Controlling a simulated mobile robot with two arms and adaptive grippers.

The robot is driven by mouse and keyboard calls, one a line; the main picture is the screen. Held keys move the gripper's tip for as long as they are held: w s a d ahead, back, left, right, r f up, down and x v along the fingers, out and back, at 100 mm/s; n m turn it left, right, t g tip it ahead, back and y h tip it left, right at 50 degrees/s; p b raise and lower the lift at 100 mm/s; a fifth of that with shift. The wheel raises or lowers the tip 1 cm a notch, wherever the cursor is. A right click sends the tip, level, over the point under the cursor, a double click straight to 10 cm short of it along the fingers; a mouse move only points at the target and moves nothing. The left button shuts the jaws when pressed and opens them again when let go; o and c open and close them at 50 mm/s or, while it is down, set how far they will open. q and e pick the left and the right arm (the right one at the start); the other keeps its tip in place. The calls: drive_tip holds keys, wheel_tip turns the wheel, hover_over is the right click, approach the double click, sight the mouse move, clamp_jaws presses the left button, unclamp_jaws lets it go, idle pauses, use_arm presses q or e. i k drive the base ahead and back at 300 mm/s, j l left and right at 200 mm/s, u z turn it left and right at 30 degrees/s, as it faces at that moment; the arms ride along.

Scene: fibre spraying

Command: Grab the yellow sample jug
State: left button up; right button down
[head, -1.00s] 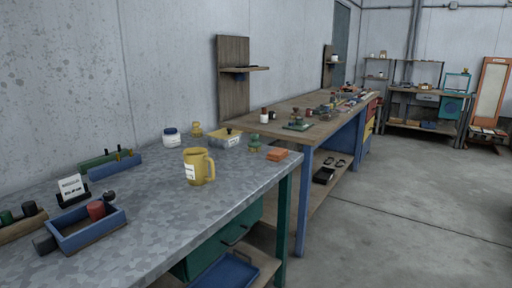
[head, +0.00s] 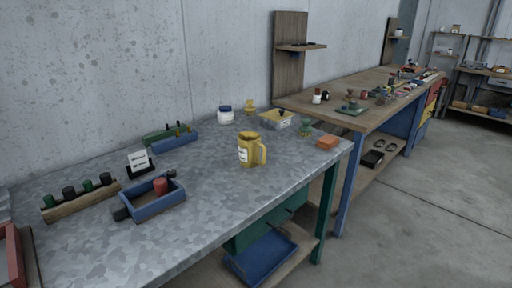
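The yellow sample jug (head: 249,149) stands upright on the grey metal-topped table (head: 205,200), a little right of the picture's middle line. It has a white label on its left side, and its handle points right. Nothing touches it. Neither of my grippers shows in the head view.
Behind the jug are a white jar (head: 226,115), a yellow-lidded box (head: 277,120) and a green stamp-like object (head: 305,127). An orange block (head: 327,142) lies to the right. A blue open tray (head: 158,203) sits left. The tabletop in front of the jug is clear.

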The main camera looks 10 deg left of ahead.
sight(249, 144)
drive_tip(key=j+z, duration=0.25)
drive_tip(key=z, duration=0.25)
drive_tip(key=k+j+z, duration=0.2)
drive_tip(key=z, duration=0.25)
